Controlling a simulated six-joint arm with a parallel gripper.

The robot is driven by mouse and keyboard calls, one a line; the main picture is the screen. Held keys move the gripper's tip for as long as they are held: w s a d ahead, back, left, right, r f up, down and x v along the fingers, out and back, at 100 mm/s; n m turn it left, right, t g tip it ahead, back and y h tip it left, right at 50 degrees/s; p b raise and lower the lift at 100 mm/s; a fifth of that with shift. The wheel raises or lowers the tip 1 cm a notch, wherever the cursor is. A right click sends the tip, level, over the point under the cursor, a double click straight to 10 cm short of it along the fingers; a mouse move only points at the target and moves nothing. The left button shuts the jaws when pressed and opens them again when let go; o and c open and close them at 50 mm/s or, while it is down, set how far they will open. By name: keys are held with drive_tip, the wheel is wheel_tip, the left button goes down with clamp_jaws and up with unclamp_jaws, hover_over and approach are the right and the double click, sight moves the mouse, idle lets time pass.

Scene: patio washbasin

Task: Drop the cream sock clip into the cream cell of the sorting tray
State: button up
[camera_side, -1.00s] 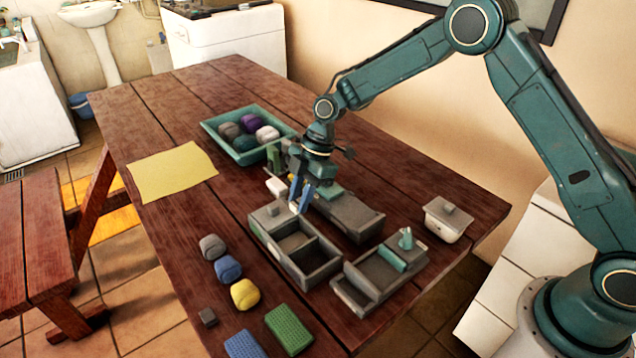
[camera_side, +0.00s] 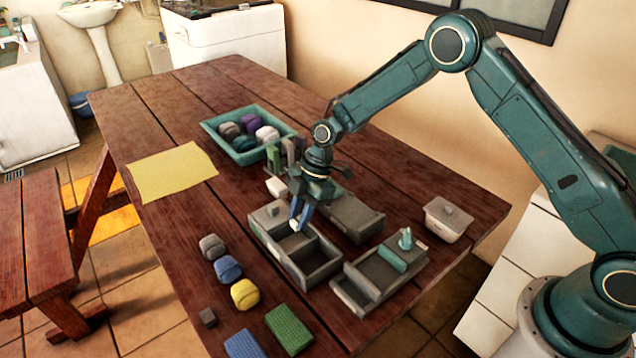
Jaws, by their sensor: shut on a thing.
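My gripper (camera_side: 298,222) has blue fingers pointing down and is shut on the small cream sock clip (camera_side: 294,225). The clip is mostly hidden by the fingers. It shows just above the far part of a grey compartmented tray (camera_side: 307,285). I cannot tell whether it touches the tray. A cream marking that would pick out the cream cell cannot be made out.
Another grey tray (camera_side: 345,293) with green pieces stands to the right, and a grey box (camera_side: 362,222) behind. A lidded cream container (camera_side: 446,218) is at the right edge. Rolled socks, a teal bin (camera_side: 212,128) and a yellow cloth (camera_side: 172,172) lie to the left.

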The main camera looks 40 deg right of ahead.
drive_tip(key=shift+f, duration=0.6)
drive_tip(key=o, duration=1)
drive_tip(key=shift+r, duration=0.15)
drive_tip(key=v, duration=1.3)
drive_tip(key=shift+d+r, duration=0.2)
drive_tip(key=shift+d, duration=0.05)
